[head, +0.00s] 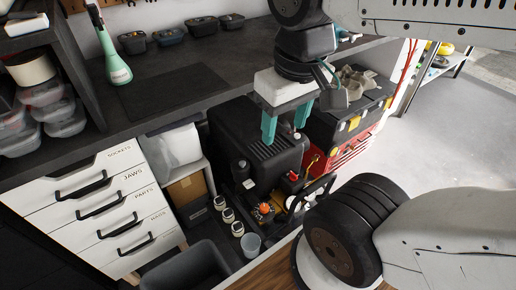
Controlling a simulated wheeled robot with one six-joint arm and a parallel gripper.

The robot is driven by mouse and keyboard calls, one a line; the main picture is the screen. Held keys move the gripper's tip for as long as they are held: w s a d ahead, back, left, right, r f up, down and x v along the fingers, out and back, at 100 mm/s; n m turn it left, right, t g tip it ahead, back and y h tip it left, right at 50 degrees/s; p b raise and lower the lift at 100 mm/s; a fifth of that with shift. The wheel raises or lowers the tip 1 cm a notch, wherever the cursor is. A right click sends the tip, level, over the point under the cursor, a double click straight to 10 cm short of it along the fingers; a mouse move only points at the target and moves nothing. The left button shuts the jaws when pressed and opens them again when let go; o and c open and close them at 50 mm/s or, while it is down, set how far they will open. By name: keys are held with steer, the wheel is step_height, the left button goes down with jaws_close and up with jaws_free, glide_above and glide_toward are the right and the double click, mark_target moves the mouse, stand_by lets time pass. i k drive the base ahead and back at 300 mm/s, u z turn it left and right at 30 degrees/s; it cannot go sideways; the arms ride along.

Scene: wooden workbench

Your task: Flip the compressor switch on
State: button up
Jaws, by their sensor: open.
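The compressor (232,128) is a black boxy unit on the floor level beside the workbench, in the middle of the head view. Its front carries small fittings, among them an orange-red knob (264,208) and a red part (293,176). I cannot tell which part is the switch or what position it is in. My gripper (285,135) points down over the compressor's ribbed top. Its two teal fingers are apart with nothing between them. The fingers hide part of the compressor's top. I cannot tell the height between fingertips and compressor.
A black and red toolbox (345,127) stands close right of the compressor, with gloves (357,80) on top. Small jars (228,214) and a cup (251,245) stand in front. White drawers (92,205) are at left. A green spray bottle (112,58) stands on the dark bench (190,55).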

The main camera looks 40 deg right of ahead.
mark_target(292, 177)
steer(key=k, duration=0.5)
steer(key=z, duration=1.25)
steer(key=i, duration=0.55)
steer(key=u, duration=0.1)
